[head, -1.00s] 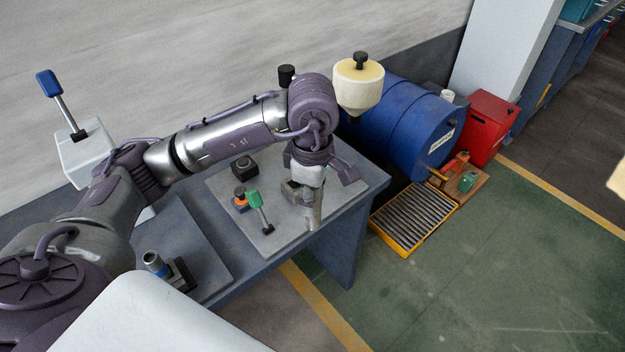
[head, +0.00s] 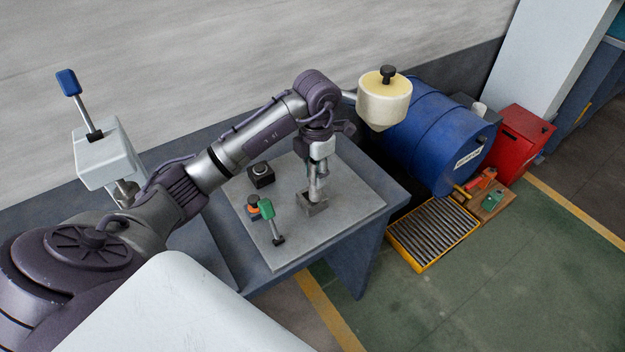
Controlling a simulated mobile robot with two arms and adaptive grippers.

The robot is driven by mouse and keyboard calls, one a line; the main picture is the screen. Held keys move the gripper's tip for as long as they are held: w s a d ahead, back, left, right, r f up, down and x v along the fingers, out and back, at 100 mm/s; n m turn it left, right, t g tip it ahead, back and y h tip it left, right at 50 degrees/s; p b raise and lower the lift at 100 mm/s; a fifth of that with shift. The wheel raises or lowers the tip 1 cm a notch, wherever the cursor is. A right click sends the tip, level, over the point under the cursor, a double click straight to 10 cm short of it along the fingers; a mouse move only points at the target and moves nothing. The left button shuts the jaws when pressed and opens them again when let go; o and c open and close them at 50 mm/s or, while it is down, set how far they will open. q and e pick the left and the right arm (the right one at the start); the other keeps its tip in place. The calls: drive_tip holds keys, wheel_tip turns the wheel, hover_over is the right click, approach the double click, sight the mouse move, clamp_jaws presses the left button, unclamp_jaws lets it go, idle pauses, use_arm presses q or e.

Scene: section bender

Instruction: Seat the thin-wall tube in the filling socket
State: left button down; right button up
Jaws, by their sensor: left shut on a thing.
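My left gripper (head: 319,168) points down over the grey plate and is shut on the thin-wall tube (head: 315,190). The tube is a short metallic cylinder held about upright. Its lower end meets the small grey block (head: 313,207) that appears to be the filling socket. I cannot tell whether the tube is inside the socket or just in front of or above it. The gripper hides the tube's upper end. My right gripper is not in view.
On the plate (head: 345,220) stand a green-handled lever (head: 266,210), an orange-and-black knob (head: 254,207) and a black box with a round button (head: 261,175). A cream hopper (head: 384,103) hangs behind, near a blue drum (head: 440,130). The plate's front right is clear.

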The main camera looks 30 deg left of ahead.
sight(312, 182)
use_arm(q)
drive_tip(key=shift+w+a+f, duration=0.25)
drive_tip(key=shift+a, duration=0.15)
drive_tip(key=shift+w+a+f, duration=0.2)
drive_tip(key=shift+a, duration=0.2)
drive_tip(key=shift+f+p, duration=0.3)
drive_tip(key=shift+p, duration=0.05)
wheel_tip(312, 182, down, 4)
drive_tip(key=shift+r+p, duration=0.25)
drive_tip(key=shift+p, duration=0.35)
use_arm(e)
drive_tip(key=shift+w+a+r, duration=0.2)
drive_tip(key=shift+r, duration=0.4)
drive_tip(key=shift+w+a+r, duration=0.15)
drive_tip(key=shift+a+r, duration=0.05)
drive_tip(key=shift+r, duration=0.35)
use_arm(q)
drive_tip(key=shift+f, duration=0.1)
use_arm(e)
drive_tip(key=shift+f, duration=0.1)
use_arm(q)
drive_tip(key=shift+f, duration=0.15)
drive_tip(key=c, duration=0.8)
unclamp_jaws()
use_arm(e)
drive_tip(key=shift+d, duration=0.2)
